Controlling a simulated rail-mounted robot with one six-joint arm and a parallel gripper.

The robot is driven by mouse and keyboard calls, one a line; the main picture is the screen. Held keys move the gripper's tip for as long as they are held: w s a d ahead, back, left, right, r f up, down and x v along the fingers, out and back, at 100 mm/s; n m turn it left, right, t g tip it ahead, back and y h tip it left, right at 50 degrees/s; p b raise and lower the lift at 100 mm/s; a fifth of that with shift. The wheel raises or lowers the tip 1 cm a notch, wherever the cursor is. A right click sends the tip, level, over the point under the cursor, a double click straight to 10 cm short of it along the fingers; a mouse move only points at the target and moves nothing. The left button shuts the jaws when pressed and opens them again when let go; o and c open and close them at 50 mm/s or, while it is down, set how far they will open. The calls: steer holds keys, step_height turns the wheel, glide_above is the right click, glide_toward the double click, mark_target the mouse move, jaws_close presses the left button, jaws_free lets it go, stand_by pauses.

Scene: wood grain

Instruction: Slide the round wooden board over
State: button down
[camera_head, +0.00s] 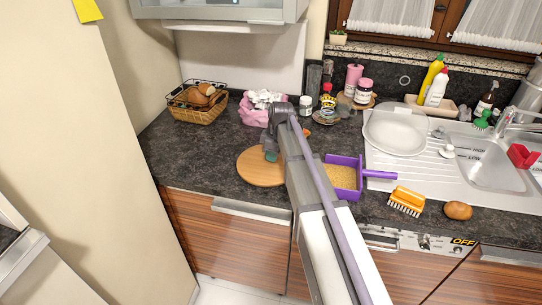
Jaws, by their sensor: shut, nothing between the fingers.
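The round wooden board (258,169) lies flat on the dark stone counter, left of the sink. My arm reaches in from the bottom of the picture and covers the board's right side. My gripper (270,154) is shut and empty, at the far right part of the board. I cannot tell whether its fingertips touch the board.
A purple dustpan (347,177) lies close to the right of my arm. A bread basket (198,101) and a pink bag (254,113) stand behind. An orange brush (406,201) and a potato (458,210) lie near the front edge. Counter left of the board is clear.

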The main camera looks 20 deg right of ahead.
steer(key=s+d, duration=0.2)
steer(key=d, duration=0.1)
steer(key=s+d, duration=0.2)
steer(key=d, duration=0.1)
steer(key=s+d, duration=0.2)
steer(key=d, duration=0.2)
steer(key=shift+s, duration=0.15)
steer(key=shift+m, duration=0.6)
steer(key=s+m, duration=0.1)
steer(key=m, duration=0.1)
steer(key=s+a+m, duration=0.1)
steer(key=s+m, duration=0.2)
steer(key=s, duration=0.1)
steer(key=shift+a+m, duration=0.35)
steer(key=shift+m, duration=0.05)
steer(key=s+a+m, duration=0.1)
steer(key=s+a, duration=0.1)
steer(key=s+a+m, duration=0.2)
steer(key=s, duration=0.1)
steer(key=shift+s+a+g+h, duration=0.25)
steer(key=shift+a+g+h, duration=0.1)
steer(key=shift+g+h, duration=0.05)
steer(key=s+a+m, duration=0.1)
steer(key=s+a, duration=0.7)
steer(key=a, duration=0.2)
steer(key=shift+a+h, duration=0.3)
steer(key=shift+h, duration=0.1)
